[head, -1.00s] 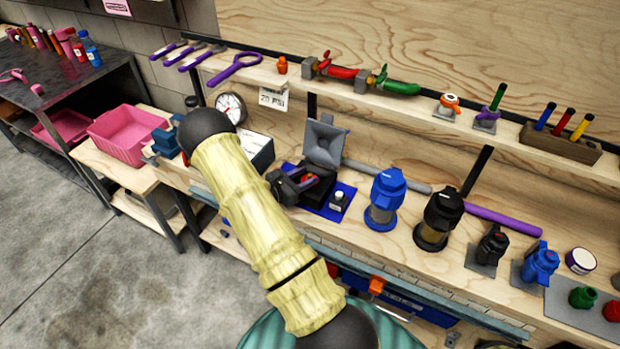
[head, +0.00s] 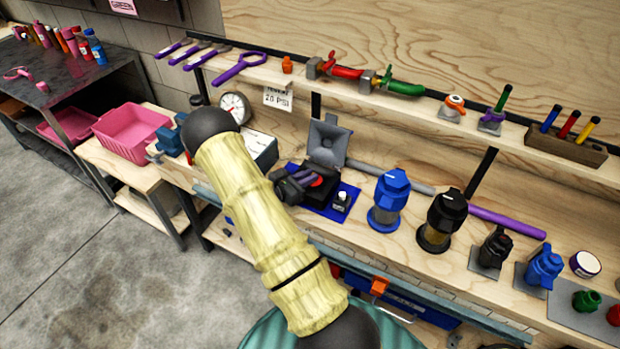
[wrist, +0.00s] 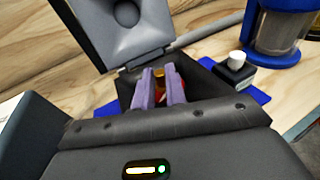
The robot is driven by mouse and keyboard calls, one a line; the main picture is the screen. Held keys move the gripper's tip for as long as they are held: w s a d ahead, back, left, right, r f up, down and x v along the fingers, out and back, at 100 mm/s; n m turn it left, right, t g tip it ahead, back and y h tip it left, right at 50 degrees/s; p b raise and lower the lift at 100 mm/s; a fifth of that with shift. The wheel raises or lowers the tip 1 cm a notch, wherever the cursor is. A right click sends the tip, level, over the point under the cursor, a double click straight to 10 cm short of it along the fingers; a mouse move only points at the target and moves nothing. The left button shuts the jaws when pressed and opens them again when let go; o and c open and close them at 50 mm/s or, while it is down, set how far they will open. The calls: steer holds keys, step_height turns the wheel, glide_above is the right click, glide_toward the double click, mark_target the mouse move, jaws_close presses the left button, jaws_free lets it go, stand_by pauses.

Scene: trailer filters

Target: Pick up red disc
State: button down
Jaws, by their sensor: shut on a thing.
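The red disc (head: 317,181) shows as a small red patch at the tips of my gripper (head: 308,178), in the open black box. In the wrist view, the two purple fingers of my gripper (wrist: 159,85) are close together, shut on the red disc (wrist: 160,96), with red showing between and beside them. Most of the disc is hidden by the fingers. The black box (head: 322,192) stands on the bench with its grey lid (head: 328,140) raised behind. I cannot tell whether the disc touches the box floor.
A small dark bottle with a white cap (wrist: 235,68) stands on the blue mat (head: 345,208), right of the box. A blue filter housing (head: 389,198) and a black one (head: 440,218) stand farther right. A gauge (head: 235,107) and a white box (head: 262,150) are to the left.

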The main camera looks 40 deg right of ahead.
step_height(320, 180, up, 10)
steer(key=shift+b, duration=0.4)
stand_by(0.5)
